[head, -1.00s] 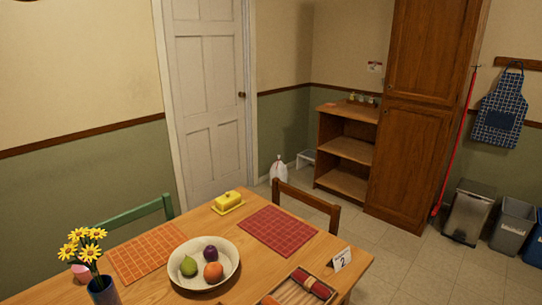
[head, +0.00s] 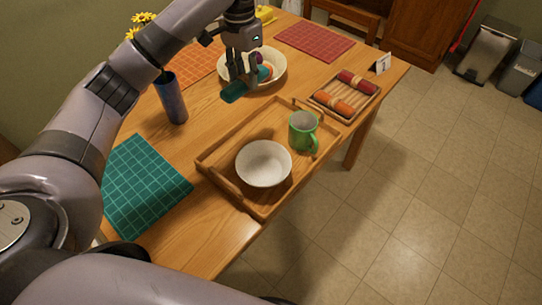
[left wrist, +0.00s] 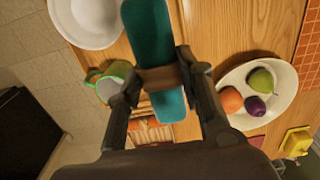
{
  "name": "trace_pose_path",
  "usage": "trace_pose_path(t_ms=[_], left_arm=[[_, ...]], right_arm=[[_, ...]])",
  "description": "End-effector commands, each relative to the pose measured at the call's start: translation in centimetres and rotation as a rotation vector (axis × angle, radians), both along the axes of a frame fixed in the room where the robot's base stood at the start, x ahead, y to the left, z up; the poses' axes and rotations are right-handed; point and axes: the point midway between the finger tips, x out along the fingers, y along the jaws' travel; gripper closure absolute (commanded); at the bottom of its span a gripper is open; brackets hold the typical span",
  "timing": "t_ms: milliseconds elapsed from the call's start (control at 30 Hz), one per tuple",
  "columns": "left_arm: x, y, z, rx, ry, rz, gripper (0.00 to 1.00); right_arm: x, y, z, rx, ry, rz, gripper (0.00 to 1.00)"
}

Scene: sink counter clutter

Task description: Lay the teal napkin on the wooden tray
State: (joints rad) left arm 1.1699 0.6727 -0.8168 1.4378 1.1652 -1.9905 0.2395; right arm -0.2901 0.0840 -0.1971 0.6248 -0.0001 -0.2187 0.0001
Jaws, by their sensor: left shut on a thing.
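The teal napkin (head: 235,92) is rolled up, with a brown band around its middle that shows in the left wrist view (left wrist: 150,35). My left gripper (head: 242,80) is shut on it at the band and holds it above the table, in front of the fruit bowl. The wooden tray (head: 215,150) lies on the table below and right of the gripper in the head view. A white bowl (head: 264,163) and a green mug (head: 303,131) stand on the tray; its left part is bare. My right gripper is not in view.
A fruit bowl (head: 277,61) stands behind the gripper. A blue vase (head: 171,98) of yellow flowers is to its left. A small rack (head: 340,108) holds red and orange rolled napkins beyond the tray. A teal placemat (head: 142,187) lies left of the tray.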

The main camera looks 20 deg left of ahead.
Motion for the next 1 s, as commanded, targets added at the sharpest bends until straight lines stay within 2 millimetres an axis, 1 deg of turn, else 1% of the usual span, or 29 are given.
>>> trace_pose_path(t_ms=[33,100,167,267,400,500,600,700,867,1000], left_arm=[[0.3,0.1,0.3,0.000,-0.001,-0.006,0.98],[0.5,0.3,0.3,0.002,0.002,-0.016,0.98],[0.5,0.3,-0.3,0.002,0.004,-0.018,0.98],[0.3,0.3,-2.5,0.003,0.007,-0.019,0.98],[0.4,0.3,-6.3,0.002,0.007,-0.017,0.98],[0.4,0.4,-9.0,0.003,0.005,-0.017,0.98],[0.3,0.3,-11.2,0.002,0.004,-0.018,0.98],[0.4,0.3,-12.6,0.002,0.003,-0.018,0.98],[0.4,0.3,-13.8,0.002,0.001,-0.017,0.98],[0.3,0.3,-16.1,0.004,0.005,-0.017,0.98]], right_arm=[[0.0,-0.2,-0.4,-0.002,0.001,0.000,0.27],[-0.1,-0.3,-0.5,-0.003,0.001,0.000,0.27],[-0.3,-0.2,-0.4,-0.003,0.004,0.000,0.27],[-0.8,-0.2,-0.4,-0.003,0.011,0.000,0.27],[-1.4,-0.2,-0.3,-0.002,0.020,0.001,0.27],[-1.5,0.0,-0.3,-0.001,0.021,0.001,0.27],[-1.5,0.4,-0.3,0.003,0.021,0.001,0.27],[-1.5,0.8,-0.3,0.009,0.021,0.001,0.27],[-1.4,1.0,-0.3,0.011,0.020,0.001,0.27],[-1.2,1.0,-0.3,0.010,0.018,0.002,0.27]])
